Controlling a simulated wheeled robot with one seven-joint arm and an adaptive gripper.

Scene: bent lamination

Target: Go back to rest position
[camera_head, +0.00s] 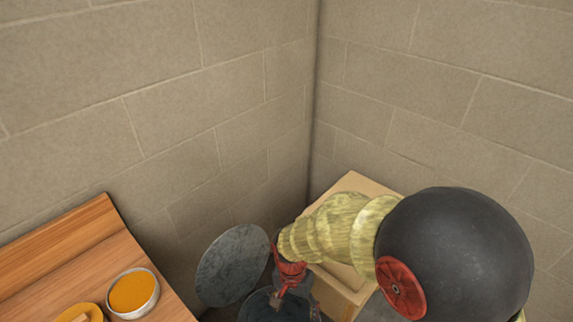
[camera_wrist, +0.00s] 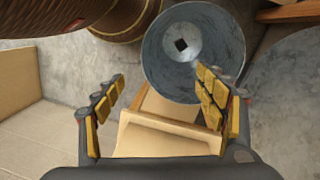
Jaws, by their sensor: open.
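My gripper (camera_wrist: 161,78) is open in the wrist view, with two fingers with yellow pads spread apart and nothing between them. In the head view, the red and dark end of my arm (camera_head: 290,270) is low in the middle, in front of a dark round container (camera_head: 256,306); its fingers cannot be made out there. My yellow-green and black arm covers the lower right.
A wooden table (camera_head: 75,262) at left holds an orange-filled bowl (camera_head: 134,292) and a yellow plate (camera_head: 82,313). A grey disc (camera_head: 232,265) stands tilted beside my arm. A pale wooden box (camera_head: 352,182) stands in the wall corner. The wrist view shows a grey round dish (camera_wrist: 215,45).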

